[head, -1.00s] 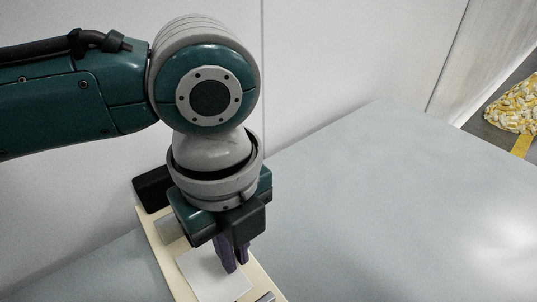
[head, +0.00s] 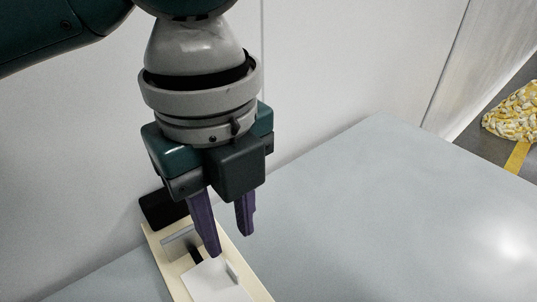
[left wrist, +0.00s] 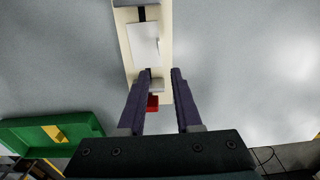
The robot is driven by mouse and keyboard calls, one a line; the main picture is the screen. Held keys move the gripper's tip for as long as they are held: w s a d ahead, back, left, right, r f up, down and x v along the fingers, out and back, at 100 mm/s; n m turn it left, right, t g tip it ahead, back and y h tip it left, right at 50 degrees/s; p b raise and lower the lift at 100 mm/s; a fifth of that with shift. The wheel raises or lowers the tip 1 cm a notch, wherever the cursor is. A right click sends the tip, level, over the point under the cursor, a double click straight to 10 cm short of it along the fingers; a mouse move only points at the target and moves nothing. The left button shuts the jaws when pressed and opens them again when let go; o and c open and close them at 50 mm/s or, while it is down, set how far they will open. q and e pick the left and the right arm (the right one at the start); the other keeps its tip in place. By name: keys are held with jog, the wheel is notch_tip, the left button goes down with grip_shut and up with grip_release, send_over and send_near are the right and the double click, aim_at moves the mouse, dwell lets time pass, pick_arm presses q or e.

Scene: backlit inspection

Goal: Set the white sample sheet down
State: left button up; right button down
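The white sample sheet (head: 210,284) lies on a long cream board (head: 256,287), with a small upright tab near its right edge. In the left wrist view the sheet (left wrist: 143,42) lies flat on the same board (left wrist: 120,45). My left gripper (head: 231,245) has two purple fingers, spread apart with nothing between them. It is above the board, apart from the sheet. In the left wrist view the gripper (left wrist: 161,72) shows a clear gap between its fingers. The sheet's near end is cut off in the head view. My right gripper is not in view.
A black box (head: 160,209) stands at the board's far end, near the wall. A grey piece (head: 183,243) sits on the board beyond the sheet. The left wrist view shows a red block (left wrist: 152,104) and a green tray (left wrist: 50,132). The grey table (head: 390,220) is clear at right.

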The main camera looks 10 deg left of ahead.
pick_arm(q)
jog(key=s+d+n+t+h, duration=0.2)
jog(key=s+d+n+h, duration=0.25)
jog(key=n, duration=0.55)
jog(key=s+a+f+n+y, duration=0.1)
jog(key=s+a+n+y, duration=0.1)
jog(key=s+a+n, duration=0.2)
jog(key=s+a+f+n+t+y, duration=0.1)
jog(key=s+a+f+n+y, duration=0.1)
jog(key=a+n, duration=0.7)
jog(key=shift+s+a+f+n+t, duration=0.15)
jog(key=shift+s+a+n+t, duration=0.25)
jog(key=shift+s, duration=0.45)
